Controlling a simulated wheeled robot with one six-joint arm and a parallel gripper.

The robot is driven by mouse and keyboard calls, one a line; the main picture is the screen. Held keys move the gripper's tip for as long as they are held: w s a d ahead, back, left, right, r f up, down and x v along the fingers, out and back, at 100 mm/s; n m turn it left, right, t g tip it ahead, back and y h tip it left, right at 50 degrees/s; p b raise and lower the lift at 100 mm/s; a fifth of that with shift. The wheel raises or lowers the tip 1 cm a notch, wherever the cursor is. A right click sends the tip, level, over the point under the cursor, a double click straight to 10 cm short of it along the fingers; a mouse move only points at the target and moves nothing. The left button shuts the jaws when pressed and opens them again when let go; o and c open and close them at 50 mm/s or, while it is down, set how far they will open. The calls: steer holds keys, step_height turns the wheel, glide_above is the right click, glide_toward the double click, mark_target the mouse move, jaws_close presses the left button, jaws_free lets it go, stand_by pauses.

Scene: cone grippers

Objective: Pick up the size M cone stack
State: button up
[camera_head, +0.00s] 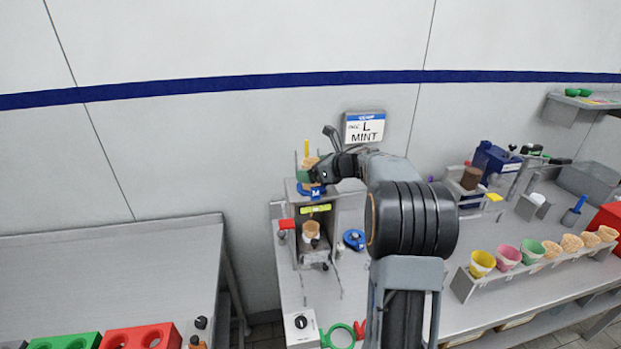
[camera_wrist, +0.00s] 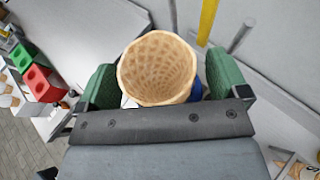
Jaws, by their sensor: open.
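The size M cone stack (camera_head: 310,162) stands on top of a dispenser with a blue M label (camera_head: 316,191). In the wrist view, the top waffle cone (camera_wrist: 158,68) shows its open round mouth between my green finger pads. My gripper (camera_wrist: 160,85) is open, with one pad on each side of the cone. I cannot tell whether the pads touch it. In the head view, my gripper (camera_head: 312,172) is at the top of the dispenser and partly hides the stack. The lower part of the stack is hidden.
Thin upright rods, one yellow (camera_wrist: 208,22), rise close behind the cone. A sign (camera_head: 364,128) reading L MINT hangs on the wall. A rack of colored cups and cones (camera_head: 530,262) stands at the right. Red and green holders (camera_head: 140,336) sit on the left table.

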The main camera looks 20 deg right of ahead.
steer(key=shift+w+a+f, duration=0.1)
steer(key=shift+w+a, duration=0.05)
steer(key=shift+w, duration=0.1)
steer(key=c, duration=0.8)
